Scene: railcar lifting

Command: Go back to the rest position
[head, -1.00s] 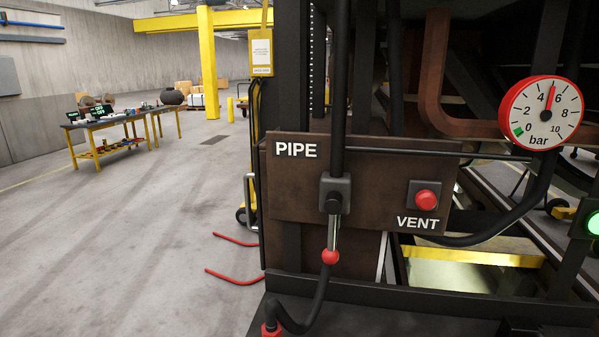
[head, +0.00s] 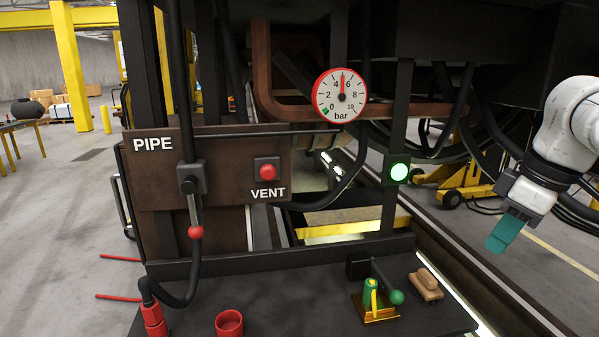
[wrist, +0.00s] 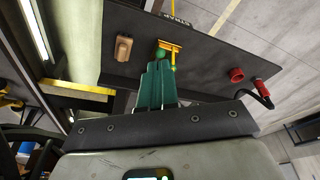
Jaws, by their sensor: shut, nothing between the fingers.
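My gripper (head: 503,236) hangs at the right of the head view, teal fingers closed together and pointing down-left. It is empty and clear of the dark bench (head: 290,290). In the wrist view the shut fingers (wrist: 158,68) point towards that bench, with clear space visible around them. My white forearm shows above the gripper in the head view. No task object is held.
The bench carries a red cup (head: 229,323), a red hose coupling (head: 153,318), a green-knobbed lever (head: 388,283) and a brown block (head: 426,284). Open floor lies left.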

